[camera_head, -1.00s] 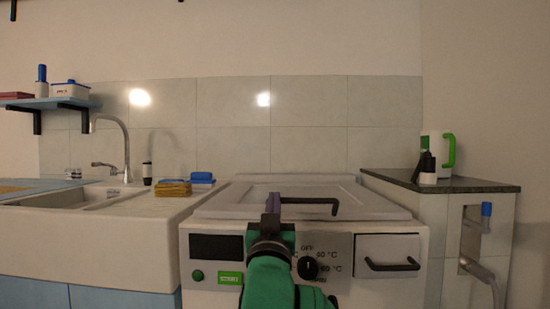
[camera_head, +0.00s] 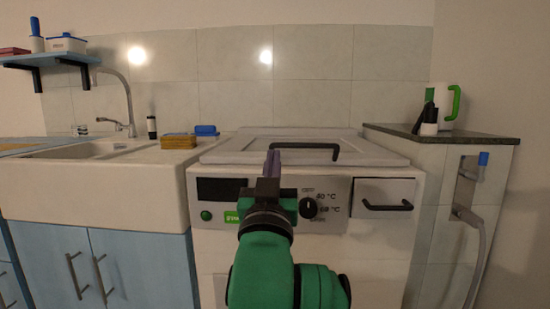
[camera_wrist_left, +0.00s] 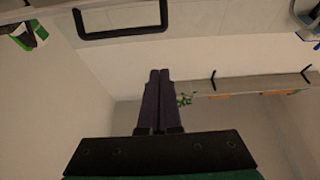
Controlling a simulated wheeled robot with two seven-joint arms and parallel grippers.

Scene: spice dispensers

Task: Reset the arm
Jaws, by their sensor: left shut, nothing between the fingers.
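My left gripper (camera_head: 272,163) is at the centre of the head view, on my green arm that rises from the bottom. Its two dark fingers are shut together with nothing between them, and they also show in the left wrist view (camera_wrist_left: 157,95). It is in front of the white washing machine (camera_head: 350,240), at the level of the machine's top front edge. It hides part of the control panel. My right gripper is in neither view.
The machine's lid handle (camera_head: 304,147) and drawer handle (camera_head: 387,206) are near my gripper. A sink (camera_head: 75,152), sponges (camera_head: 178,142) and a faucet (camera_head: 119,100) are at left.

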